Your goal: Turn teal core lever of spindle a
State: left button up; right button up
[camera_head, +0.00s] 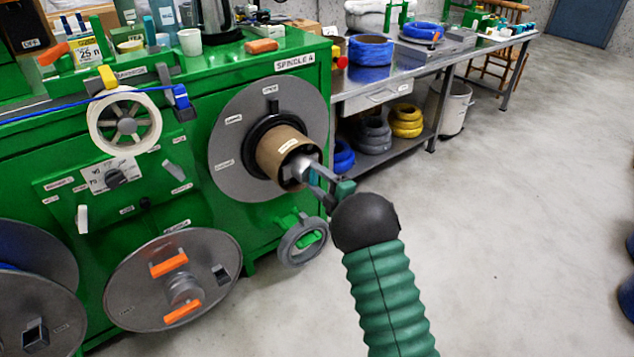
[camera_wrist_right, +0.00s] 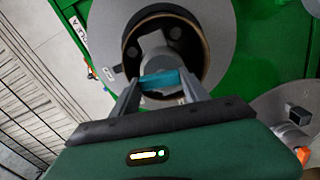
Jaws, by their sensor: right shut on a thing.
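Spindle A is a round grey flange (camera_head: 230,155) on the green machine's side, under a "SPINDLE A" label. A brown cardboard core (camera_head: 283,148) sticks out from its centre. The teal core lever (camera_head: 313,176) sits at the core's open end, mostly hidden by my gripper in the head view. In the right wrist view the teal lever (camera_wrist_right: 162,83) lies crosswise in front of the grey hub. My right gripper (camera_head: 318,180) is shut on it, one finger at each end; it also shows in the right wrist view (camera_wrist_right: 160,92). My left gripper is not in view.
A grey handwheel (camera_head: 302,241) is below the spindle. A reel with orange handles (camera_head: 172,280) stands at the lower left. A steel bench (camera_head: 385,75) with cable coils is behind.

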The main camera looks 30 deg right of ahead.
jog(key=shift+s+a+f+n+b, duration=0.1)
jog(key=shift+a+f+n+b, duration=0.2)
jog(key=shift+n, duration=0.5)
jog(key=shift+d+f, duration=0.1)
jog(key=o, duration=1.2)
jog(key=shift+o, duration=0.9)
jog(key=shift+r, duration=0.2)
jog(key=shift+s+d, duration=0.1)
jog(key=shift+s, duration=0.05)
jog(key=s+d+p, duration=0.1)
jog(key=s+p, duration=0.3)
jog(key=s, duration=1.2)
jog(key=shift+s, duration=0.25)
